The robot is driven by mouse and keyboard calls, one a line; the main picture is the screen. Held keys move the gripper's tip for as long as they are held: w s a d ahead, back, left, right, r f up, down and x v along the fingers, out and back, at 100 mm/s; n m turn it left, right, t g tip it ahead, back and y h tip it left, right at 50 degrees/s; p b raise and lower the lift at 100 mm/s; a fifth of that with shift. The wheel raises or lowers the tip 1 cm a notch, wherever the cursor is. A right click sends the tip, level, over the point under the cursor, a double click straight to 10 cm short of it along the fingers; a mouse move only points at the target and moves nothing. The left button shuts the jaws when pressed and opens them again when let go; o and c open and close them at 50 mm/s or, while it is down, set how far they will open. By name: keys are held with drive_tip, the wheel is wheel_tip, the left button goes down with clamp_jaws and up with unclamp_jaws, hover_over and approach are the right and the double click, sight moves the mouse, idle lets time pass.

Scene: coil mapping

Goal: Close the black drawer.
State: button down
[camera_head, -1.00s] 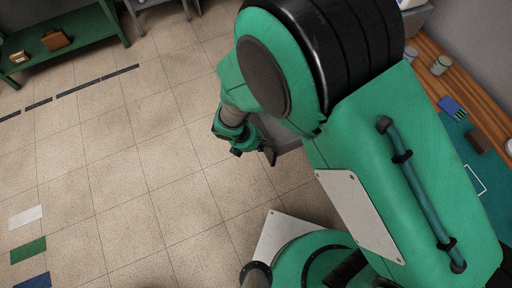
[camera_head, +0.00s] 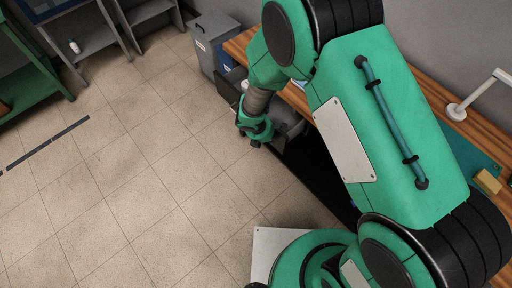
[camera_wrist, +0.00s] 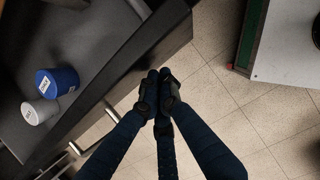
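The black drawer (camera_wrist: 115,62) stands open in the wrist view, filling the upper left, with a thick dark front panel and a silvery bar handle (camera_wrist: 88,130). A blue can (camera_wrist: 57,82) and a white can (camera_wrist: 39,112) are inside it. In the head view the drawer (camera_head: 231,80) shows partly, behind my arm. My gripper (camera_wrist: 158,88) has its dark fingertips together with nothing visible between them. It is outside the drawer, close to the front panel; contact cannot be told. In the head view my gripper (camera_head: 258,143) is small and partly hidden.
A wooden workbench (camera_head: 428,88) runs along the wall, with a white lamp (camera_head: 458,110) on it. A grey bin (camera_head: 212,38) stands beyond the drawer. Grey shelves (camera_head: 92,40) and a green shelf (camera_head: 35,75) are at the upper left. The tiled floor (camera_head: 130,190) is clear.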

drive_tip(key=w+d+p, duration=0.2)
drive_tip(key=w+d, duration=0.7)
drive_tip(key=w, duration=0.1)
drive_tip(key=shift+d, duration=0.4)
drive_tip(key=shift+s, duration=0.1)
drive_tip(key=shift+s+a, duration=0.35)
drive_tip(key=shift+a, duration=0.1)
drive_tip(key=shift+s+a+r+b, duration=0.1)
drive_tip(key=shift+s+a+b, duration=0.25)
drive_tip(key=shift+s+a, duration=0.8)
drive_tip(key=p+v, duration=0.3)
drive_tip(key=v, duration=0.6)
drive_tip(key=shift+r, duration=0.4)
